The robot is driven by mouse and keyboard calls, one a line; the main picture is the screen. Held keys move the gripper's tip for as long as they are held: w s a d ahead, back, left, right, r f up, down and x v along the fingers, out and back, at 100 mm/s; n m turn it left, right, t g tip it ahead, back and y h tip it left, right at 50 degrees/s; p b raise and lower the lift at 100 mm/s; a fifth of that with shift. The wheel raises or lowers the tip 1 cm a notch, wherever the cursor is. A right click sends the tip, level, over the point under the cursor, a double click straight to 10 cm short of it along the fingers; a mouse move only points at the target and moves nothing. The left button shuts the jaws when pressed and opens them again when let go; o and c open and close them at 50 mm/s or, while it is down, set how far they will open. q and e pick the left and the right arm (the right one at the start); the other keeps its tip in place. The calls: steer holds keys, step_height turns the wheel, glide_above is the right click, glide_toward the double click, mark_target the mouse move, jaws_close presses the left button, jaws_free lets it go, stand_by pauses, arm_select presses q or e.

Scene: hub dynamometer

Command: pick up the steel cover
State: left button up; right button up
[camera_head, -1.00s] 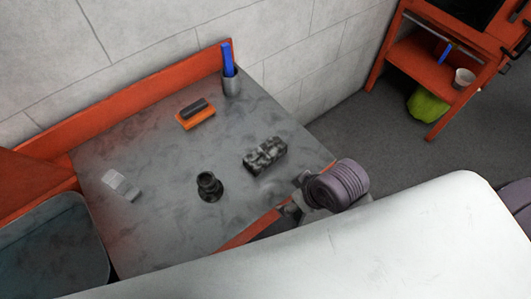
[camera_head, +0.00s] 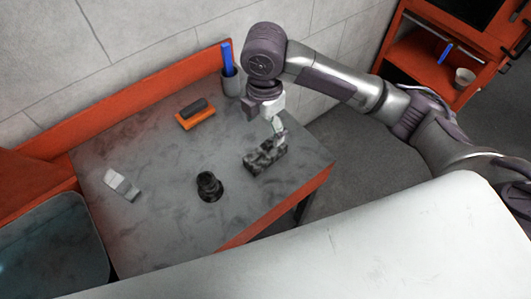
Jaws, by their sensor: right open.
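No part is plainly marked as the steel cover. A mottled black-and-grey block (camera_head: 264,158) lies on the right part of the grey table, and a small light-grey metallic-looking piece (camera_head: 122,185) lies at the left. A dark round stepped part (camera_head: 208,186) stands between them. My right gripper (camera_head: 278,127) points down at the far side of the mottled block. It is open with nothing seen in it; its fingertips are small in the view, and I cannot tell whether they touch the block. My left gripper is not in view.
The table (camera_head: 160,225) has a raised orange back edge. An orange-and-black block (camera_head: 196,114) and a grey cup (camera_head: 231,82) with a blue item stand towards the back. A dark bin (camera_head: 50,245) is at lower left. An orange shelf (camera_head: 425,62) stands at upper right.

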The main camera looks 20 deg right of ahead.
mark_target(266, 150)
step_height(266, 150, down, 8)
steer(key=shift+f+p, duration=0.1)
steer(key=shift+p, duration=0.45)
steer(key=f, duration=0.1)
steer(key=f+p, duration=0.1)
steer(key=f, duration=0.1)
steer(key=w+f, duration=0.1)
steer(key=shift+d+f+p, duration=0.3)
steer(key=shift+f+p, duration=0.05)
steer(key=shift+f, duration=0.35)
steer(key=c, duration=1.5)
steer(key=shift+r, duration=0.1)
steer(key=shift+c, duration=0.4)
